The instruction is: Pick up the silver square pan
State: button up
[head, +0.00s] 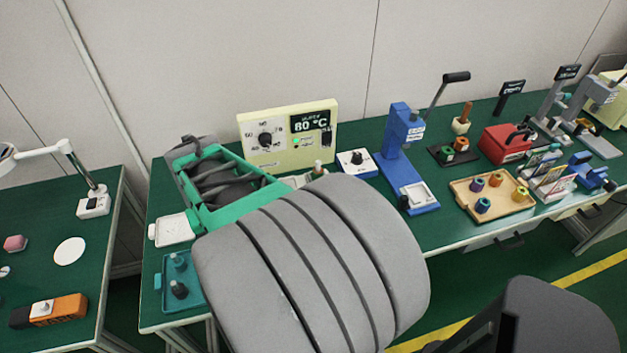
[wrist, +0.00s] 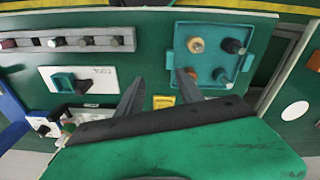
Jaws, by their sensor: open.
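A small pale silver square pan (head: 421,194) appears to sit on the flat base of the blue press (head: 400,150), right of my arm in the head view. I cannot make out its rim clearly. My gripper (wrist: 160,80) is open and empty, with its two dark fingers apart over the green bench in the wrist view. In the head view my green and dark gripper end is at the bench's left part, well left of the blue press and apart from the pan. The pan is not clearly visible in the wrist view.
A cream control box (head: 290,140) stands at the back. A pale tray (head: 173,230) and a teal tray of pegs (head: 178,282) lie at the bench's left end; the teal one also shows in the wrist view (wrist: 178,55). A wooden tray (head: 465,203) lies right of the press.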

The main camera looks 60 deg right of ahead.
jog(key=s+d+r+m+g+h, duration=0.15)
jog(key=s+d+m, duration=0.25)
jog(key=d+m, duration=0.75)
jog(key=s+d+m+g+h, duration=0.15)
jog(key=s+d+m, duration=0.25)
jog(key=d+m, duration=0.8)
jog(key=d+f+n, duration=0.1)
jog(key=f, duration=0.1)
jog(key=s+d+f+n+p, duration=0.1)
jog(key=d+f, duration=0.1)
jog(key=d+f+n, duration=0.1)
jog(key=d+f, duration=0.1)
jog(key=f, duration=0.1)
jog(key=shift+s+d+n, duration=0.1)
jog(key=shift+s+n, duration=0.15)
jog(key=shift+s, duration=0.1)
jog(key=shift+c, duration=0.4)
jog(key=shift+g, duration=0.3)
grip_shut()
